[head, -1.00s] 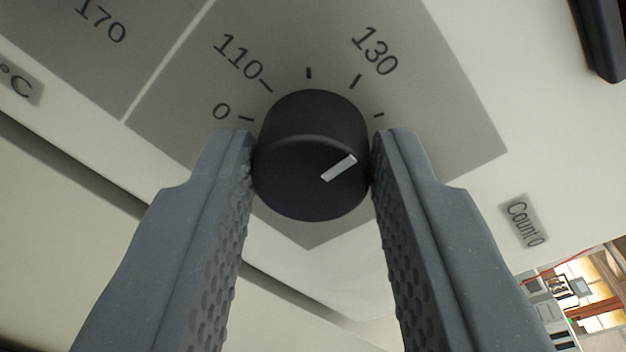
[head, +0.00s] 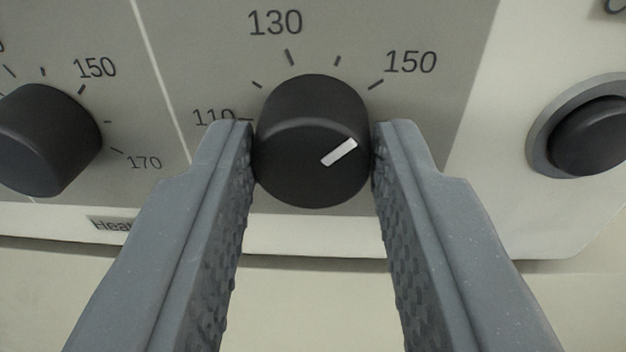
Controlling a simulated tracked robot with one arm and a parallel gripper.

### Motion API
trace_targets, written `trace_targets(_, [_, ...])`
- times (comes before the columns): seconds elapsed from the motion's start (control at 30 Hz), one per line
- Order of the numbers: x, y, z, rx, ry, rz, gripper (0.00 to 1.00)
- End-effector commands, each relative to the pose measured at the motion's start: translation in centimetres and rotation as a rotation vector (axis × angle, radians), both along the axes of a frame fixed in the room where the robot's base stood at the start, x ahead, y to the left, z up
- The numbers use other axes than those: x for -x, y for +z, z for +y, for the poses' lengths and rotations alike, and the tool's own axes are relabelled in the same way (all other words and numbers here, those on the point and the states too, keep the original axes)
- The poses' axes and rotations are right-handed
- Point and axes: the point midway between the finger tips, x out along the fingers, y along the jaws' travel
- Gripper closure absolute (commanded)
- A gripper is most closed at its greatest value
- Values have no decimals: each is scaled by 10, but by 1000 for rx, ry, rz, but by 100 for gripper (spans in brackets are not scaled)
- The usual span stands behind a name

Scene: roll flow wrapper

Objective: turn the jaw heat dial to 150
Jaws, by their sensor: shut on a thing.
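The black dial (head: 313,150) between my fingers has a white pointer line on its face. Its scale shows 110, partly hidden by my left finger, then 130 at the top and 150 (head: 410,62) at the upper right. The pointer line slants up and right, roughly in line with the 150 tick (head: 376,84). My gripper (head: 313,140) is shut on the dial, one finger touching each side. The scale below 110 and the name of this dial are hidden.
A second black dial (head: 45,140) with 150 and 170 marks stands at the left. A label reading "Heat" (head: 112,224), partly covered, lies below, between the dials. A black round knob or button (head: 590,137) in a grey ring is at the right.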

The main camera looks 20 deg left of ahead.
Motion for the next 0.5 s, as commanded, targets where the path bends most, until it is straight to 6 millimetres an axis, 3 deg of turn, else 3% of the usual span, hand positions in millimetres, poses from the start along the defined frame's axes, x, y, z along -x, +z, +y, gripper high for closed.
trace_targets(0.03, [-1, -8, 0, -19, 0, 18, 93])
trace_targets(0.5, [-1, -6, -1, -109, -1, 43, 93])
